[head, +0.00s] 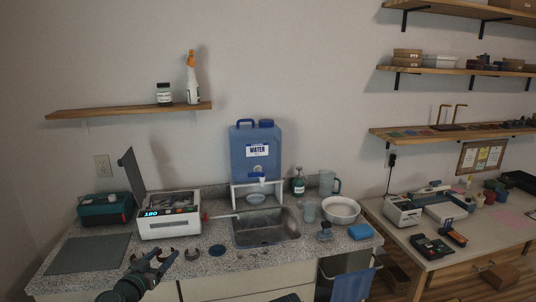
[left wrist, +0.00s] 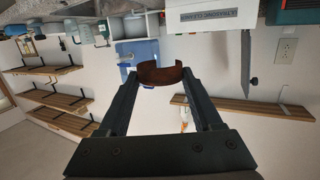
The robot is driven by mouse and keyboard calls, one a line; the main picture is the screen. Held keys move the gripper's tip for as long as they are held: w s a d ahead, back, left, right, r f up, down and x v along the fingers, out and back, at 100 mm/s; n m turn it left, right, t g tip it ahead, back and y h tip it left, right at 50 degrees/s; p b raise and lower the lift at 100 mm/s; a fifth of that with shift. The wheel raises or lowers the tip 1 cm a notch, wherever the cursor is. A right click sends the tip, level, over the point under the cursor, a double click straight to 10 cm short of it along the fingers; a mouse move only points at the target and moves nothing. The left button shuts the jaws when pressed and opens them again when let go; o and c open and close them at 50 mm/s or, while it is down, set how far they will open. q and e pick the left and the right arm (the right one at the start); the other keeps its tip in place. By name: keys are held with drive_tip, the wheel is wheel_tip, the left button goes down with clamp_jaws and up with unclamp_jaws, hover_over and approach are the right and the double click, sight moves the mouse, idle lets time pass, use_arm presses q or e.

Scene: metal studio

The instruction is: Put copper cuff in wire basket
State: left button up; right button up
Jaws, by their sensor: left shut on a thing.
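The copper cuff (left wrist: 164,75), a reddish-brown open C-shaped band, is between the fingertips of my left gripper (left wrist: 160,80) in the left wrist view. The fingers are shut on it. In the head view my left gripper (head: 160,262) is over the front of the counter, in front of the white ultrasonic cleaner (head: 168,226); the cuff is small and hard to make out there. The cleaner's lid stands open and its display reads 180. A wire basket cannot be made out clearly; the cleaner's inside shows only partly. My right gripper is not in view.
A sink (head: 265,238) is to the right, below a blue water container (head: 255,153). A grey mat (head: 88,254) and a teal box (head: 105,209) are at left.

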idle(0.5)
use_arm(q)
drive_tip(key=b, duration=1.1)
hover_over(166, 254)
drive_tip(key=s+d, duration=0.1)
drive_tip(key=s, duration=0.2)
drive_tip(key=f, duration=1)
drive_tip(key=shift+w+d+f, duration=0.2)
drive_tip(key=shift+f, duration=0.15)
drive_tip(key=f+b, duration=0.3)
drive_tip(key=shift+w+f+b, duration=0.2)
drive_tip(key=shift+f+b, duration=0.05)
drive_tip(key=shift+b, duration=0.05)
drive_tip(key=shift+f, duration=0.2)
drive_tip(key=o, duration=1.3)
drive_tip(key=shift+o, duration=0.2)
